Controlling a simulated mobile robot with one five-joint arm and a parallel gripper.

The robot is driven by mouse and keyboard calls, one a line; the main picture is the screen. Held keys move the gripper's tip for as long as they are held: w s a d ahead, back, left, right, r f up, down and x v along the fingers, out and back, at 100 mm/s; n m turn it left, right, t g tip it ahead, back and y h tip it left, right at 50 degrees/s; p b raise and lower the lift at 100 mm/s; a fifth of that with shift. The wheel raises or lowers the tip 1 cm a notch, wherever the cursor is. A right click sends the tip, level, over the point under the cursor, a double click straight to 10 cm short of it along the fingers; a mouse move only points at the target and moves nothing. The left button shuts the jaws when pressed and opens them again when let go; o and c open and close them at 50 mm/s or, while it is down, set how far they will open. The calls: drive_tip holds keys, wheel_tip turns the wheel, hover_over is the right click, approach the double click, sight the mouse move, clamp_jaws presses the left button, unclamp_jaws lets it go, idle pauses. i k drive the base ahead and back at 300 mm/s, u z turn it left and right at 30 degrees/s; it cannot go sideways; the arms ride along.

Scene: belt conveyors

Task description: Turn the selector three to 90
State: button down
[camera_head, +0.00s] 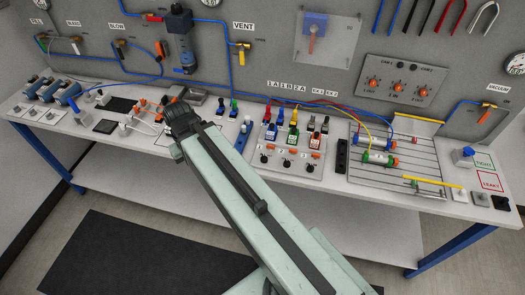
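My pale green arm reaches from the bottom right up to the bench. My dark gripper (178,112) is at its far end, over the left-middle of the bench. Its fingers are too small and dark to tell whether they are open or shut. A small panel right of my arm has a row of three black knobs, the right one (309,168) under a label that seems to read 3. A grey wall panel at the right has three orange knobs, the right one (422,92) being farthest from my gripper. Which knob is selector three is unclear. My gripper is well left of both rows; knob angles are too small to read.
Several coloured connectors (293,138) stand behind the black knobs. A slotted plate (395,178) with cylinders and hoses lies to the right. A blue-grey filter unit (182,38) hangs on the wall behind my gripper. Orange-handled parts (146,112) lie left of it.

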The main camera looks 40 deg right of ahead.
sight(310, 168)
drive_tip(key=u, duration=0.15)
drive_tip(key=k, duration=1.2)
drive_tip(key=z, duration=0.9)
drive_tip(key=i, duration=1)
drive_tip(key=u, duration=0.3)
drive_tip(key=k, duration=1)
drive_tip(key=z, duration=0.3)
drive_tip(key=i, duration=0.65)
drive_tip(key=u, duration=0.05)
